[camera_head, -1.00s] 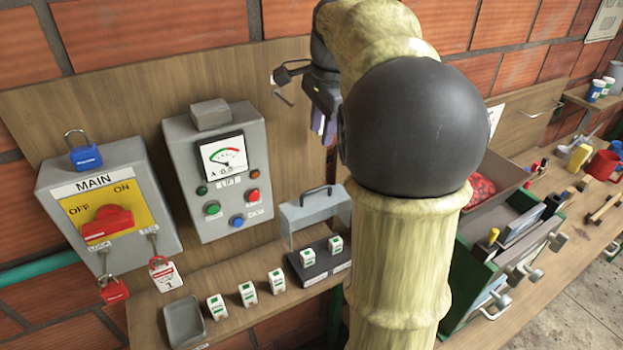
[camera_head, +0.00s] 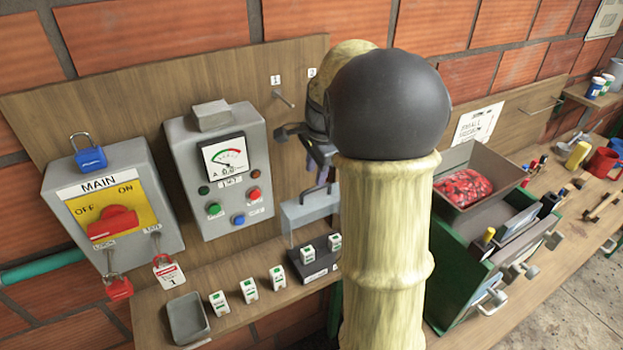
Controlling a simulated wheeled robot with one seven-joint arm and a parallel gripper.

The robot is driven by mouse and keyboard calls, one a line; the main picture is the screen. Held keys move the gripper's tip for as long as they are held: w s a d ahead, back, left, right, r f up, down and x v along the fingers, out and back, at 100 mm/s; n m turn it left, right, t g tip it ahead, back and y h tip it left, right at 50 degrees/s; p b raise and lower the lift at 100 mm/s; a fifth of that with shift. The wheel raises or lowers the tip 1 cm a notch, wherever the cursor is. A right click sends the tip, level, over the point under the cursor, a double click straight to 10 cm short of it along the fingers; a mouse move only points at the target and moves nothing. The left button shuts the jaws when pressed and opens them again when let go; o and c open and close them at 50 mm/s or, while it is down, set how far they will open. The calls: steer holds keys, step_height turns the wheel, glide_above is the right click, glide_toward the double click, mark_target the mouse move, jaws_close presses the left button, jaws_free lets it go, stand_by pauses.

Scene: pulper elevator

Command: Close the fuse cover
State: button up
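The grey fuse cover (camera_head: 310,212) stands raised, with a dark handle on its top. It is behind the dark fuse base (camera_head: 314,271), which holds two white-and-green fuses (camera_head: 307,255). My gripper (camera_head: 297,138) is just above the cover, near its handle. My own arm hides part of the gripper and the right side of the cover's surroundings. I cannot tell whether the gripper's fingers are apart or whether they touch the handle.
Three loose fuses (camera_head: 248,290) stand on the wooden shelf left of the base, beside a grey tray (camera_head: 188,317). The meter box (camera_head: 217,175) and MAIN switch box (camera_head: 112,205) are on the left. A green crate (camera_head: 455,285) and red-filled bin (camera_head: 480,177) are right of my arm.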

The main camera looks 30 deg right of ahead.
mark_target(312, 189)
steer(key=f, duration=0.2)
steer(key=w+f+p, duration=0.1)
steer(key=f, duration=0.2)
steer(key=shift+a, duration=0.1)
steer(key=shift+c, duration=0.2)
jaws_close()
